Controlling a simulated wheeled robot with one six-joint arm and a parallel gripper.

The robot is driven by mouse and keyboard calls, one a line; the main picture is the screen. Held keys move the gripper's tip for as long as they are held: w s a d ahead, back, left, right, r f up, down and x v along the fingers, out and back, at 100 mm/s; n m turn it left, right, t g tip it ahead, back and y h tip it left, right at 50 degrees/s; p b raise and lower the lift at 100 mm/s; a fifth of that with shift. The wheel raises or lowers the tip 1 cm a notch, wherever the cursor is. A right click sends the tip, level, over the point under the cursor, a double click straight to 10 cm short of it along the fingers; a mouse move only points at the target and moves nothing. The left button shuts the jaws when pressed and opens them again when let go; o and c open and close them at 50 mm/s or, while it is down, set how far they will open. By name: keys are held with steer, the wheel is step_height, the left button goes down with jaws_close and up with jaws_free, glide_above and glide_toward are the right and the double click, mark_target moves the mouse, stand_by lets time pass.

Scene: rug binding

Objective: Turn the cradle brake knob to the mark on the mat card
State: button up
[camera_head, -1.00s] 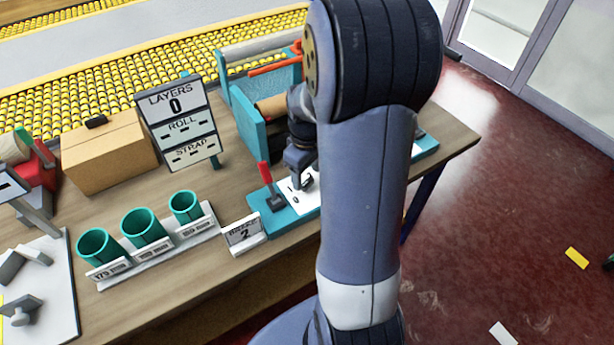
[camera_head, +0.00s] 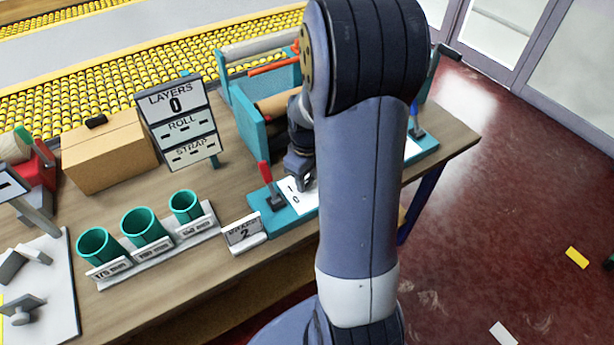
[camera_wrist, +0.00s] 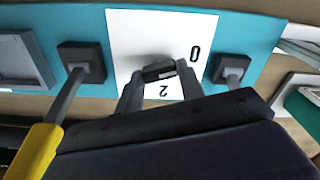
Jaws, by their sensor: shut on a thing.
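The white brake dial plate (camera_wrist: 128,30) lies on the teal cradle base (camera_wrist: 85,20); it shows a 0 and a 2 in the wrist view. The dark brake knob (camera_wrist: 158,70) sits on that plate. My gripper (camera_wrist: 160,84) is shut on the knob, one finger at each side. In the head view my gripper (camera_head: 299,178) is down at the plate (camera_head: 287,188), hiding the knob; a 1 and a 0 show beside it. The white mat card (camera_head: 243,232) stands at the table's front edge and reads 2, under small blurred lettering.
A red-handled lever (camera_head: 268,185) stands left of the dial, and a blue-handled lever (camera_head: 414,122) right of my arm. A yellow-handled lever (camera_wrist: 45,135) is close to my gripper in the wrist view. Teal cups (camera_head: 145,225) and a LAYERS sign (camera_head: 178,120) stand further left.

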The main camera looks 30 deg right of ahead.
steer(key=shift+c, duration=0.5)
steer(key=shift+m, duration=0.3)
steer(key=m, duration=0.3)
steer(key=shift+m, duration=0.4)
steer(key=m, duration=0.5)
steer(key=shift+b, duration=0.3)
steer(key=m, duration=0.5)
steer(key=shift+d+m, duration=0.1)
steer(key=shift+m, duration=0.3)
steer(key=m, duration=0.4)
steer(key=shift+m, duration=0.4)
steer(key=o, duration=1)
